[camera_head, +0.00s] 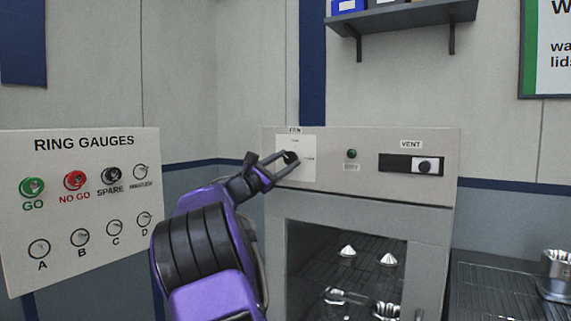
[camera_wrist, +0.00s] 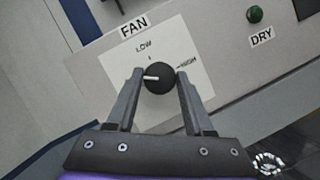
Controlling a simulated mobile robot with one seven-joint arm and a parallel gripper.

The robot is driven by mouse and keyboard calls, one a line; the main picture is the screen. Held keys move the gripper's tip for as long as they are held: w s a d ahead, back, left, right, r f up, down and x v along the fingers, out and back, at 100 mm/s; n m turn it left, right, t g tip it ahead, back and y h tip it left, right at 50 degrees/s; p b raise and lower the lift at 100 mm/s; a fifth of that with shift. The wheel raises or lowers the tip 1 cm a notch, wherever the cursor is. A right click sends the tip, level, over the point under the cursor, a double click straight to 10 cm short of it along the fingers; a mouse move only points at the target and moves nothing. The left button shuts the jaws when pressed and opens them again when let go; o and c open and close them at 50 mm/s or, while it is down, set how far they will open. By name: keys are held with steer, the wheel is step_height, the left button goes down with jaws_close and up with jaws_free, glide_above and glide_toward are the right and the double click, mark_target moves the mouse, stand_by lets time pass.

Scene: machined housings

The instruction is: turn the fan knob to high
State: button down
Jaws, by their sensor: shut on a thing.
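The fan knob is round and black (camera_wrist: 160,79) and sits on a white plate (camera_wrist: 190,90) under the FAN label. LOW is printed above it and HIGH to its right in the wrist view. Its white pointer line points left in that view, away from HIGH; any mark there is hidden by a finger. My gripper (camera_wrist: 159,73) has one finger on each side of the knob and is shut on it. In the head view the knob (camera_head: 291,156) is partly covered by my gripper (camera_head: 289,158).
The oven cabinet (camera_head: 370,202) also carries a green DRY light (camera_head: 352,154) and a VENT slider (camera_head: 424,167). A ring gauge board (camera_head: 90,245) stands left of my arm. A shelf (camera_head: 405,18) hangs above. A rack with a metal cup (camera_head: 556,276) is at right.

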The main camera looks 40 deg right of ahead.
steer(key=m+g, duration=0.1)
steer(key=m, duration=0.1)
steer(key=m+g, duration=0.1)
steer(key=m, duration=0.2)
steer(key=shift+w+r+y+p, duration=0.1)
steer(key=shift+r+y+p, duration=0.1)
steer(key=shift+y+p, duration=0.15)
steer(key=m+g+y+p, duration=0.1)
steer(key=m, duration=0.3)
steer(key=shift+r, duration=0.1)
steer(key=m+y+p, duration=0.1)
steer(key=m, duration=0.3)
steer(key=shift+r+m+g+y+p, duration=0.1)
steer(key=shift+m+g+y+p, duration=0.2)
steer(key=shift+g+y+p, duration=0.1)
steer(key=m+y, duration=0.1)
steer(key=m, duration=0.2)
steer(key=m+t+y, duration=0.1)
steer(key=m, duration=0.2)
steer(key=shift+y, duration=0.35)
steer(key=m+t+y+b, duration=0.1)
steer(key=m, duration=0.1)
steer(key=shift+m, duration=0.3)
steer(key=m+t+y+b, duration=0.1)
steer(key=m+t+b, duration=0.1)
steer(key=m, duration=0.1)
steer(key=shift+s, duration=0.2)
steer(key=shift+m+t+y+b, duration=0.4)
steer(key=shift+m+t+b, duration=0.1)
steer(key=shift+m+b, duration=0.4)
